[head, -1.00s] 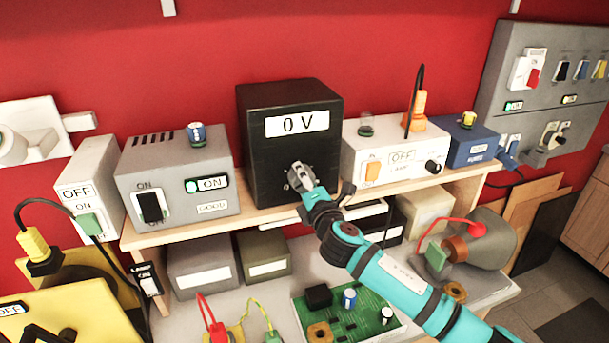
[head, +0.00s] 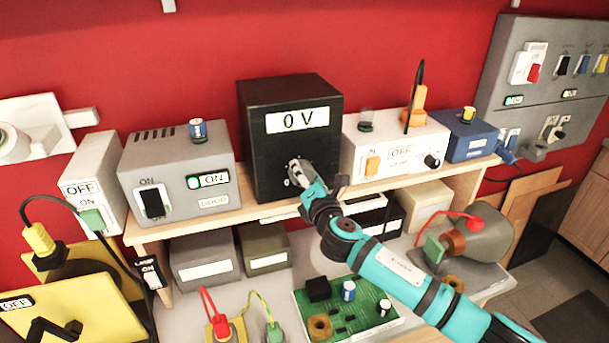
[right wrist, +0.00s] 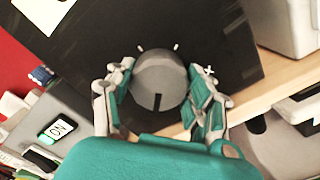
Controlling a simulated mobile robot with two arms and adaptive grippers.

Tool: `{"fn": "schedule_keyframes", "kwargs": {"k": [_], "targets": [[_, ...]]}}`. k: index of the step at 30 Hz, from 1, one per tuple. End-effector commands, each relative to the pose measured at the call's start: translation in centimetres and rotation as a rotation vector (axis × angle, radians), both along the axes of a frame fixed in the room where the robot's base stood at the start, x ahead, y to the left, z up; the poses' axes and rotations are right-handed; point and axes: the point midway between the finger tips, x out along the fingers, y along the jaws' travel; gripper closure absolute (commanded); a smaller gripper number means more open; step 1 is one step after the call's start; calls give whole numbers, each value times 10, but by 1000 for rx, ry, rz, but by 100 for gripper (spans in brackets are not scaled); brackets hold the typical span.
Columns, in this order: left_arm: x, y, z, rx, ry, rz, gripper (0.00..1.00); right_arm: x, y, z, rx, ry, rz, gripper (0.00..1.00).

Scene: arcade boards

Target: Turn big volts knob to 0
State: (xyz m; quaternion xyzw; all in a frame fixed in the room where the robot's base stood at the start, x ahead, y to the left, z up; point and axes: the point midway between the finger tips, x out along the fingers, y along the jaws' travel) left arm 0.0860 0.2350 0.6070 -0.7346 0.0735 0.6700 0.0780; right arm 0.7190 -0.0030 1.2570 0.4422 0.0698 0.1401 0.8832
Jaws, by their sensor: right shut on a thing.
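The black volts box (head: 258,137) stands on the wooden shelf, and its white display (head: 297,120) reads 0 V. In the right wrist view the big grey round knob (right wrist: 160,78) sits on the black front of the box, with a dark pointer mark toward the bottom of the picture. My right gripper (right wrist: 163,90) has a finger on each side of the knob and is shut on it. My left gripper is not in view.
A grey box (head: 180,180) with an ON switch stands to the left. A white box (head: 395,150) with an orange switch stands to the right. Below the shelf (head: 190,222) lie a green circuit board (head: 365,318) and cables.

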Motion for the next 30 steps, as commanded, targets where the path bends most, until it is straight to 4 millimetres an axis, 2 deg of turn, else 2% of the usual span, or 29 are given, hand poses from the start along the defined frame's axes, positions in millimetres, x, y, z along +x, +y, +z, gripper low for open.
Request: {"fn": "schedule_keyframes", "kwargs": {"k": [2,3,8,16,20,23,30], "targets": [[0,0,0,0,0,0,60,-1,0,-3,-6,2,1,79],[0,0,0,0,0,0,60,-1,0,-3,-5,3,1,41],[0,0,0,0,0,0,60,0,0,-2,-4,2,0,22],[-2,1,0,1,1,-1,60,-1,0,-1,-1,1,0,22],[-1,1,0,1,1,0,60,-9,-3,-2,0,1,0,22],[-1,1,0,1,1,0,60,-24,-8,-2,-2,2,1,22],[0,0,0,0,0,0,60,-72,-23,-3,-3,3,1,22]]}}
